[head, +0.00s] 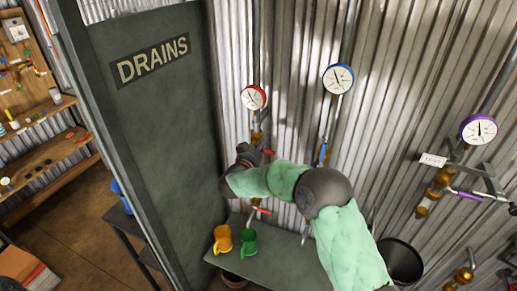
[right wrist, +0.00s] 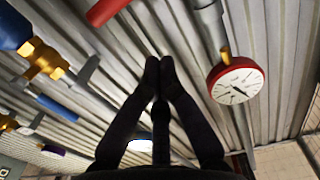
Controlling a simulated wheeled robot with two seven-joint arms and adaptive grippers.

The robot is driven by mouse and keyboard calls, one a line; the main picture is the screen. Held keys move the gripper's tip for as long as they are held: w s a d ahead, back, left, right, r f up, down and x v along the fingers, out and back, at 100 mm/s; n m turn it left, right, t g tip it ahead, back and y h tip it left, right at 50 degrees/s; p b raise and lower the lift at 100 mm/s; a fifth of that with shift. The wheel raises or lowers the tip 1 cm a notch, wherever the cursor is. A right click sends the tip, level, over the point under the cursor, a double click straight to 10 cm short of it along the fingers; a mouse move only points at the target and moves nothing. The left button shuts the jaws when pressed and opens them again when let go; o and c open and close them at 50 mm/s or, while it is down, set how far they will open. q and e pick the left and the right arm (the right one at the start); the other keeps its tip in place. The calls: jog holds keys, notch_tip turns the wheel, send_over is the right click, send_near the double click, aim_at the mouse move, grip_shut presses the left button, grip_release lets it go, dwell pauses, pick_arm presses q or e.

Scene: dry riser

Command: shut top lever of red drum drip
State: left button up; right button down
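The red-rimmed gauge (head: 253,97) hangs on the corrugated wall beside the green DRAINS panel; it also shows in the right wrist view (right wrist: 237,82). Below it a brass fitting (head: 257,138) runs down behind my right gripper (head: 244,158). A small red lever end (head: 268,152) shows just right of the gripper. A lower red lever (head: 262,210) sticks out under my forearm. In the right wrist view the fingertips (right wrist: 160,68) meet with nothing between them, and a red lever (right wrist: 105,11) lies apart from them at the top. My arm hides most of the red pipe.
A blue gauge (head: 338,79) with a blue lever (head: 323,152) and a purple gauge (head: 479,129) stand to the right. A yellow mug (head: 222,239) and a green mug (head: 248,242) stand on the shelf (head: 275,264) below. The DRAINS panel (head: 160,120) borders the left side.

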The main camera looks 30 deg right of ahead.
jog(key=v, duration=0.9)
jog(key=shift+f, duration=0.45)
